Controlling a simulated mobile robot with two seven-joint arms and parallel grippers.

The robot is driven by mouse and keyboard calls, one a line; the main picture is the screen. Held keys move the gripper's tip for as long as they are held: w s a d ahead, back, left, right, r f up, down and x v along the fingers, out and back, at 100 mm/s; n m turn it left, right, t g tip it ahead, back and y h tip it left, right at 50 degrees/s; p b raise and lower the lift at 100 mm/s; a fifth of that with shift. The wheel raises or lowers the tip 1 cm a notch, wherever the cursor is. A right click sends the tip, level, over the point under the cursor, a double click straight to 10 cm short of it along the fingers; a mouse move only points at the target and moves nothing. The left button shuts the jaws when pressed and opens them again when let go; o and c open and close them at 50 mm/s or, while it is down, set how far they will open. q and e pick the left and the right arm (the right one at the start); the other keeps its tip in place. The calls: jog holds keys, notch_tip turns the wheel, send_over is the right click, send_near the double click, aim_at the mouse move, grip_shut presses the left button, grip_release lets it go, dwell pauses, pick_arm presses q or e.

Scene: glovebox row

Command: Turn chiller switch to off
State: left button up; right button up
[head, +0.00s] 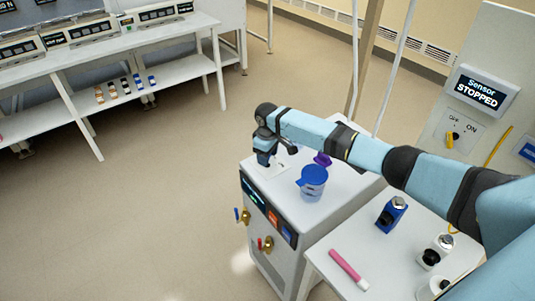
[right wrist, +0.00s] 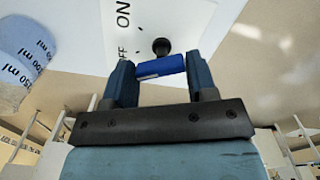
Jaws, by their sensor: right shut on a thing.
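The chiller (head: 262,246) is a white cabinet with a small display and taps on its front. My right gripper (head: 264,160) is over its top at the far left corner. In the right wrist view my right gripper (right wrist: 160,85) is shut on the blue switch handle (right wrist: 161,67), which lies between the two fingers. The black switch pivot (right wrist: 161,46) sits just beyond the handle on a white plate (right wrist: 185,20) lettered ON and partly hidden OFF. I cannot tell which label the handle points to. In the head view the gripper hides the switch. My left gripper is not in view.
A blue-lidded beaker (head: 312,183) and a purple item (head: 322,159) stand on the chiller top, close to my right arm. A wall panel (head: 482,90) reads "Sensor STOPPED". The floor at left is clear.

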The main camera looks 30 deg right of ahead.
jog(key=o, duration=0.9)
notch_tip(320, 180, up, 14)
jog(key=shift+b, duration=0.4)
jog(key=shift+a+f, duration=0.1)
jog(key=shift+f, duration=0.05)
dwell(0.4)
